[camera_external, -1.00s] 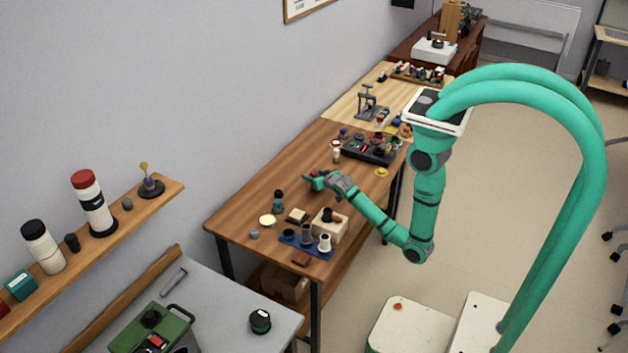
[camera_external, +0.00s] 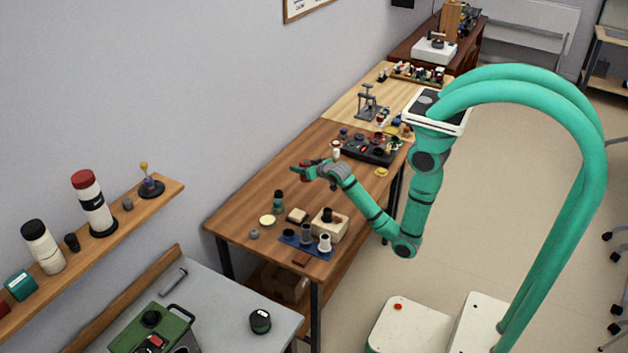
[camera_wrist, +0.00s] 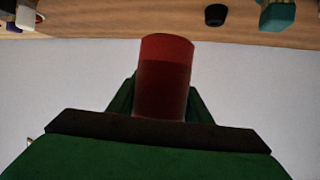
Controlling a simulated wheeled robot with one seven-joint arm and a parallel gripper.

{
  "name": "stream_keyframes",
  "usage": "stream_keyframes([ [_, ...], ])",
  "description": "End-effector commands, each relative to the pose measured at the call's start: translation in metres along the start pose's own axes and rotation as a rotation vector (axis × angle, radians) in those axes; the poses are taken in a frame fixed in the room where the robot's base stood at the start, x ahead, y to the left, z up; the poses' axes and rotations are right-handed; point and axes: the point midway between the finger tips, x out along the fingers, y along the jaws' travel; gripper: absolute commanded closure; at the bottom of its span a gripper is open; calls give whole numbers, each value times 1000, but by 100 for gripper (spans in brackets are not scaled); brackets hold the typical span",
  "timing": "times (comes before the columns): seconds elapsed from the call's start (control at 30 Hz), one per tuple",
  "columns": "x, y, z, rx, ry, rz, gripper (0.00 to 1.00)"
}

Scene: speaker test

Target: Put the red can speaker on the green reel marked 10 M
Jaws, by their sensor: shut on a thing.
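The red can speaker (camera_wrist: 164,78) is a dark red cylinder with a brighter red upper band, between my fingers in the wrist view. My gripper (camera_external: 303,171) is shut on it and holds it above the wooden table. The can is small in the external view (camera_external: 305,173). No 10 M marking can be read. A small green thing with a dark top (camera_external: 278,204) stands on the table, and a round dark green-black thing (camera_external: 260,321) lies on the grey bench. I cannot tell if either is the green reel.
The wooden table (camera_external: 240,226) also bears a blue mat (camera_external: 289,240) with several cylinders, a pale block (camera_external: 338,230) and a dark panel (camera_external: 368,152). A wall shelf (camera_external: 112,227) is at left. Some table space left of my gripper is clear.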

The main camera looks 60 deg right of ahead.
Motion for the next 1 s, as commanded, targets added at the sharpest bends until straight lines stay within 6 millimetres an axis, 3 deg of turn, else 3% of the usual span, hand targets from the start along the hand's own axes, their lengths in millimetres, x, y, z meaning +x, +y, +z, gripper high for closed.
stream_keyframes([
  [0.03,-6,-26,0,-18,2,-48,85],
  [0.1,-15,-58,1,-41,2,-107,85],
  [0.27,-42,-128,8,-96,0,-238,85],
  [0.47,-88,-209,21,-162,-2,-405,85],
  [0.7,-158,-293,43,-246,-2,-603,85],
  [1.0,-267,-374,79,-351,-2,-854,85],
])
